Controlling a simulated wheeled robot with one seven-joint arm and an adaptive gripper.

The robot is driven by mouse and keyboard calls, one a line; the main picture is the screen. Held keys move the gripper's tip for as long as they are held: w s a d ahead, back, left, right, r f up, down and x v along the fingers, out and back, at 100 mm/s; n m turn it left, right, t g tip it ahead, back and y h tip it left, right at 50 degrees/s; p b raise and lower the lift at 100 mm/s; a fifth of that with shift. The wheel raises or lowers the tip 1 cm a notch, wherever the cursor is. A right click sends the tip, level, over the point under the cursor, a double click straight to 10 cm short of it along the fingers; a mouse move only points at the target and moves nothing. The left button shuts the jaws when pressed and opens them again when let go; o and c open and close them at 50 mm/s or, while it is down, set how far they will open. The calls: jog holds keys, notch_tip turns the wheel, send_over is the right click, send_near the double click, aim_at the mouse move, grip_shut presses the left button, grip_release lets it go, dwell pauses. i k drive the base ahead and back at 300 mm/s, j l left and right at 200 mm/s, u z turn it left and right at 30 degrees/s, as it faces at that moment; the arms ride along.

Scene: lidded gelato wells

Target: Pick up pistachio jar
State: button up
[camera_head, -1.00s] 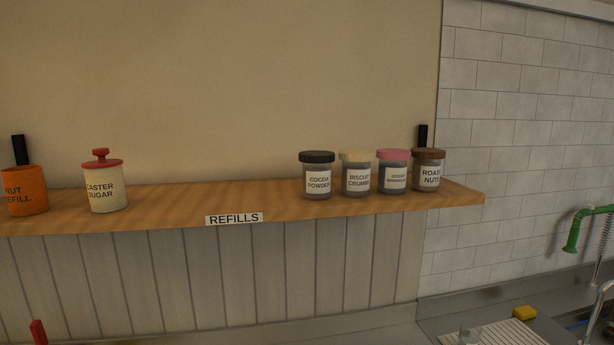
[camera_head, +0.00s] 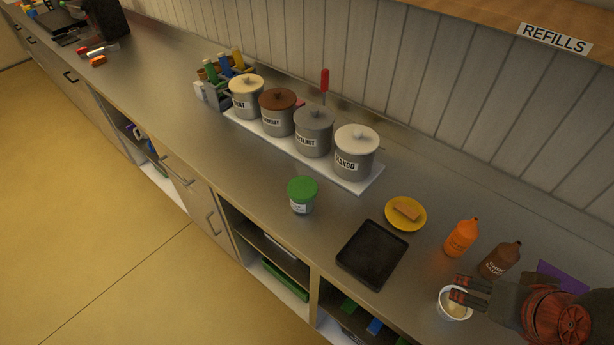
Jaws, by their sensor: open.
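A small jar with a green lid (camera_head: 302,190) stands upright on the steel counter, in front of the row of lidded wells. Its white label is too small to read, so I cannot confirm it is the pistachio jar; no other green-lidded jar shows. My gripper (camera_head: 457,288) is at the lower right, well to the right of this jar and apart from it. Its two dark fingers, with reddish bands, point left, open and with nothing seen between them. They overlap a small white cup (camera_head: 457,309) in the picture; I cannot tell whether they touch it.
Lidded wells sit in a white tray (camera_head: 364,187) behind the jar. Counter left of the jar is clear.

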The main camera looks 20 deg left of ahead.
aim_at(302, 191)
jog(key=u, duration=1.3)
